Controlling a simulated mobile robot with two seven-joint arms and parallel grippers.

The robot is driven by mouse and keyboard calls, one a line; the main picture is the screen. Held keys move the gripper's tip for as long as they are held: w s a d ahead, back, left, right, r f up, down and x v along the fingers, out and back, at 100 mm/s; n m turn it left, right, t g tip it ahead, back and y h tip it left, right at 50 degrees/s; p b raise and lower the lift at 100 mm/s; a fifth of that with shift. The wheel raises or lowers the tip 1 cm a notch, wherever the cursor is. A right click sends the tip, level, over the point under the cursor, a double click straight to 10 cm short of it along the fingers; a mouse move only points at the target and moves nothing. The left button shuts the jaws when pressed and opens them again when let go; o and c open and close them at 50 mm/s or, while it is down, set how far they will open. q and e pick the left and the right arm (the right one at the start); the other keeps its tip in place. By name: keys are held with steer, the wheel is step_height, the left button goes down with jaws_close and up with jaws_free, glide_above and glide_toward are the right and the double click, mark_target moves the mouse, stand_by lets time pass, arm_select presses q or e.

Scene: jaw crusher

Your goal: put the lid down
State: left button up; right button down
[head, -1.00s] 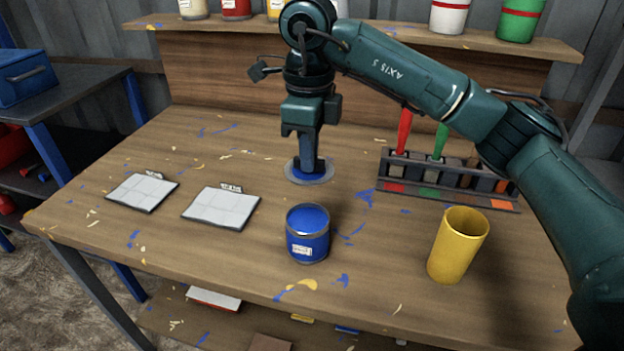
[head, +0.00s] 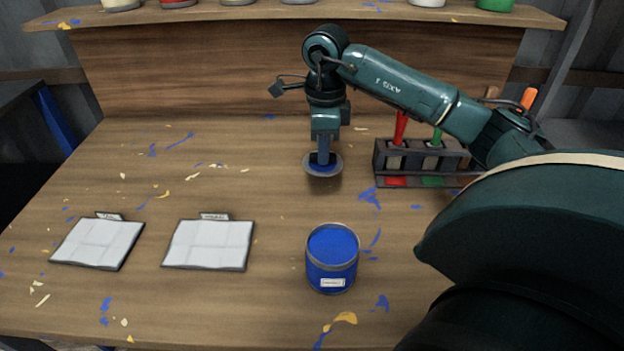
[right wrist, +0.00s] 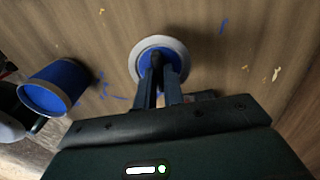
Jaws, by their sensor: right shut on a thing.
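The lid (head: 311,167) is a round grey disc with a blue middle. My right gripper (head: 323,155) points down and is shut on it at its centre, behind the open paint can. In the right wrist view the two fingers meet at the middle of the lid (right wrist: 139,62). The lid lies roughly level, at or just above the tabletop; I cannot tell whether it touches. The blue paint can (head: 332,262) stands upright and open, with blue paint inside; it also shows in the right wrist view (right wrist: 45,98). My left gripper is out of view.
A dark brush rack (head: 420,160) with red and green brushes stands right of the lid. A shelf (head: 270,12) with cans runs along the back.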

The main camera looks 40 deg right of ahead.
mark_target(322, 191)
step_height(322, 191, down, 3)
steer(key=shift+s+f, duration=0.1)
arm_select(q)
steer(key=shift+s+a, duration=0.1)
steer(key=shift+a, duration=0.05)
arm_select(e)
steer(key=shift+f, duration=2.15)
steer(key=shift+f+b, duration=0.15)
steer(key=shift+b, duration=0.2)
steer(key=c, duration=1.5)
jaws_free()
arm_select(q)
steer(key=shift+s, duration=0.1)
